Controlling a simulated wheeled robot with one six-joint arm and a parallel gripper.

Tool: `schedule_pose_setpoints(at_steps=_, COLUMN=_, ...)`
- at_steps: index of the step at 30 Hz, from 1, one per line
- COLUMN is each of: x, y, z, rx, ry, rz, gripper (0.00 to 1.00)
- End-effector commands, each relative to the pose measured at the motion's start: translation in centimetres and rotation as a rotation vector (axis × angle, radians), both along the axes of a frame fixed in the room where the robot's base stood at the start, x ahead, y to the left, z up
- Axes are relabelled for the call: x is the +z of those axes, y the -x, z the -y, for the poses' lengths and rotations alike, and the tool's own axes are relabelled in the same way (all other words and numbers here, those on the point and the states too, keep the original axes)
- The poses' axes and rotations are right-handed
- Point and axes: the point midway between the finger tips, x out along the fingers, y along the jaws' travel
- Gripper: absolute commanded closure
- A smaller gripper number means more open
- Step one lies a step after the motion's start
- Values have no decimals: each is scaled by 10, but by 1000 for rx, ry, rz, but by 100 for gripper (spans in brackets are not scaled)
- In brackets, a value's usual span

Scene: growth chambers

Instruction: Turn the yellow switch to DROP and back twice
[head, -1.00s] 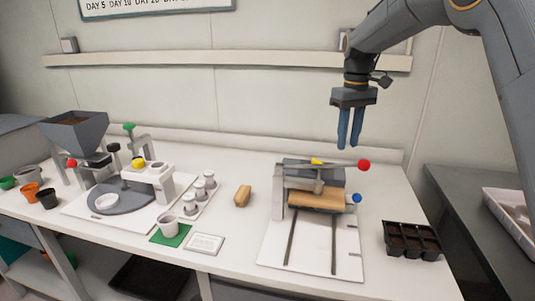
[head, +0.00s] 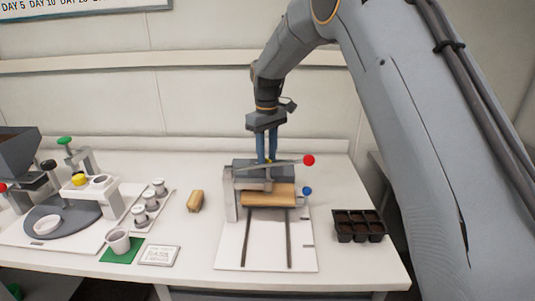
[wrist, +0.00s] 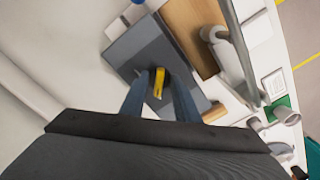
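The yellow switch (wrist: 158,82) is a small narrow lever on top of a dark grey box (wrist: 142,48) of the press-like rig. In the wrist view it lies between my two finger tips, with a gap showing on each side. My gripper (head: 267,160) points down over that box in the head view. Its blue-grey fingers are apart and hold nothing that I can see. In the head view only a bit of yellow (head: 269,160) shows at the finger tips. I cannot tell whether the fingers touch the switch. No DROP marking is readable.
A lever with a red ball (head: 309,160) crosses the rig close to my fingers; a blue knob (head: 307,191) is below it. A wooden block (head: 195,201) and a dark seedling tray (head: 359,226) stand on either side. A yellow knob (head: 80,180) is on the left apparatus.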

Motion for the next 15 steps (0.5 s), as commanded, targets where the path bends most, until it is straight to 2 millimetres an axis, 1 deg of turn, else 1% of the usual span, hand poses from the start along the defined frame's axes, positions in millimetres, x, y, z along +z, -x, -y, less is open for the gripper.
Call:
schedule_pose_setpoints(at_steps=7, x=-1, y=0, z=1, rx=-2, ry=0, rz=0, gripper=72)
schedule_pose_setpoints(at_steps=12, x=-1, y=-1, z=2, rx=-2, ry=0, rz=0, gripper=100)
schedule_pose_setpoints(at_steps=15, x=-1, y=0, z=2, rx=-2, ry=0, rz=0, gripper=100)
